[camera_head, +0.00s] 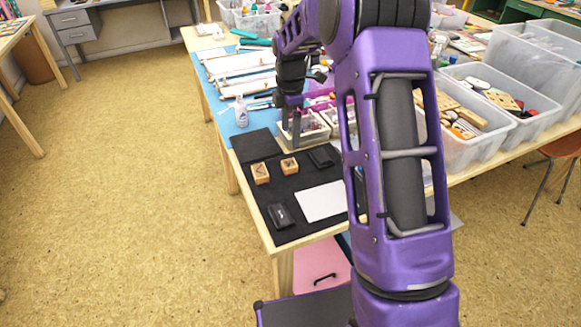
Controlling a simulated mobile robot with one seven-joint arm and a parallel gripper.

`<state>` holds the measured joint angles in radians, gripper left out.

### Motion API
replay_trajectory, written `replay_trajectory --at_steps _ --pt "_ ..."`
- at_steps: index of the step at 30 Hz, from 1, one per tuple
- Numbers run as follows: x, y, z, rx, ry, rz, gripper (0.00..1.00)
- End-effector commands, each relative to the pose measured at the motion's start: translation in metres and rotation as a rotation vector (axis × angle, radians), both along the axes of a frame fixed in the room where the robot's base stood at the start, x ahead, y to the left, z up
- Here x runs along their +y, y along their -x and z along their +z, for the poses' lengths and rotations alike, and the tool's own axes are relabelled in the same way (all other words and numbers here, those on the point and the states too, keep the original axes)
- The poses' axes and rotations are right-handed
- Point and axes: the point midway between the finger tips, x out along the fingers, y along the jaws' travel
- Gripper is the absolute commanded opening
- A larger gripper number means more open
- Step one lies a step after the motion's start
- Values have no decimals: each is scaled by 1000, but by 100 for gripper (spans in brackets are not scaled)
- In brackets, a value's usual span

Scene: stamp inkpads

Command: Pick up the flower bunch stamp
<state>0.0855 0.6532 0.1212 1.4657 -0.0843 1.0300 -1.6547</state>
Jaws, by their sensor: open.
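Two small wooden stamp blocks sit on the black mat (303,232): the left stamp (260,173) and the right stamp (289,166). Each has a dark design on top, too small to tell which shows a flower bunch. My gripper (290,139) points down, open, above and behind the right stamp, in front of a white bin. I see nothing between its fingers. The stamps appear apart from it.
A black inkpad (280,215) lies at the mat's front left, another dark pad (321,157) behind the white paper (321,201). A small white bottle (241,112) stands on the blue mat (229,124). Clear bins (478,142) crowd the right. My arm hides the table's middle.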

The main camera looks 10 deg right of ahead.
Motion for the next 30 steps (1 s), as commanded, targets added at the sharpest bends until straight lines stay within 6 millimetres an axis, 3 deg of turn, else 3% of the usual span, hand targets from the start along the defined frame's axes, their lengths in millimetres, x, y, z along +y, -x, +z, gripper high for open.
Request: replay_trajectory --at_steps 3,9,17,25,30 --pt "0 1 -30 3 0 -1 88" --pt "0 0 -63 2 1 -1 88" --pt "0 -1 -76 -1 2 -1 88" --pt "2 -5 -115 1 1 -2 88" --pt "2 -5 -123 -1 2 -2 88"
